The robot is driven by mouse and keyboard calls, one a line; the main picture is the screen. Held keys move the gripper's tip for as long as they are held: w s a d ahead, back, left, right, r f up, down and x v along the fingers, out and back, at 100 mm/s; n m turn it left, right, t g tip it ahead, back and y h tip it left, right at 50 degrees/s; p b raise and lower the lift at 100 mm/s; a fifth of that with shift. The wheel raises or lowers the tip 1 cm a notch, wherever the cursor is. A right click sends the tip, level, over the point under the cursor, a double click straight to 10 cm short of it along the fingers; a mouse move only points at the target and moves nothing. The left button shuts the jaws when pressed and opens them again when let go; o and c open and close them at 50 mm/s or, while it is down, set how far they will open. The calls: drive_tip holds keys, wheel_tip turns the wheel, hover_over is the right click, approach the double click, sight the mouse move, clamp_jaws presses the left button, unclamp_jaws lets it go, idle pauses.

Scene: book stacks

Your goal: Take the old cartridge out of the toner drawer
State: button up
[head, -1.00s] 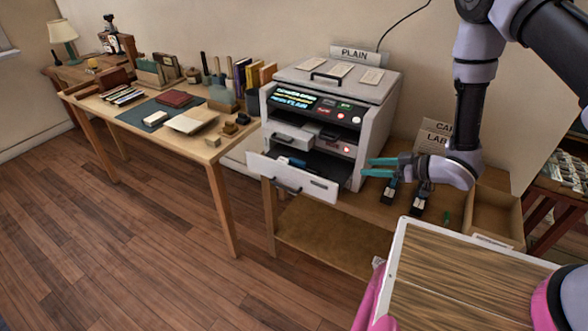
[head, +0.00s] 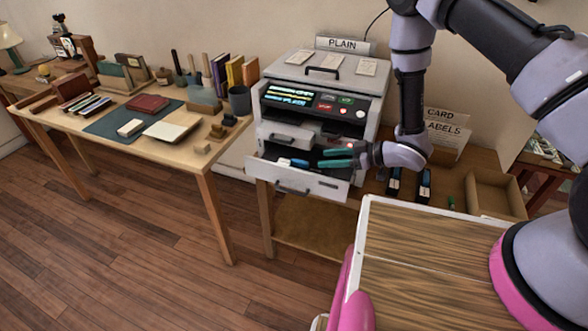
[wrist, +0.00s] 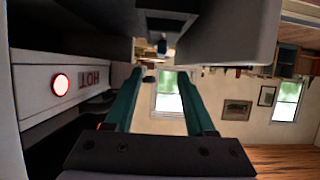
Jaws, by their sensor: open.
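The grey printer (head: 325,85) has its wide lower drawer (head: 322,188) pulled out. A blue-and-white item (head: 292,162), perhaps the old cartridge's end, shows inside the drawer; most of the inside is dark or hidden. My gripper (head: 322,158) is open and empty, its teal fingers over the drawer's right part, pointing left. In the wrist view the open fingers (wrist: 160,75) are beside a panel marked HOT (wrist: 90,80) with a lit red lamp. A small dark, bluish part (wrist: 162,44) shows beyond the fingertips; I cannot tell what it is.
A smaller tray (head: 285,135) sticks out above the drawer's left part. Two dark cartridges (head: 394,182) (head: 424,186) lie on the stand to the right, near an open cardboard box (head: 492,190). My wood-topped tray (head: 425,240) is in front. A desk (head: 110,135) stands left.

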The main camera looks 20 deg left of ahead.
sight(302, 161)
drive_tip(key=x, duration=0.9)
drive_tip(key=shift+a+f, duration=0.2)
drive_tip(key=shift+f, duration=0.1)
clamp_jaws()
idle(1.1)
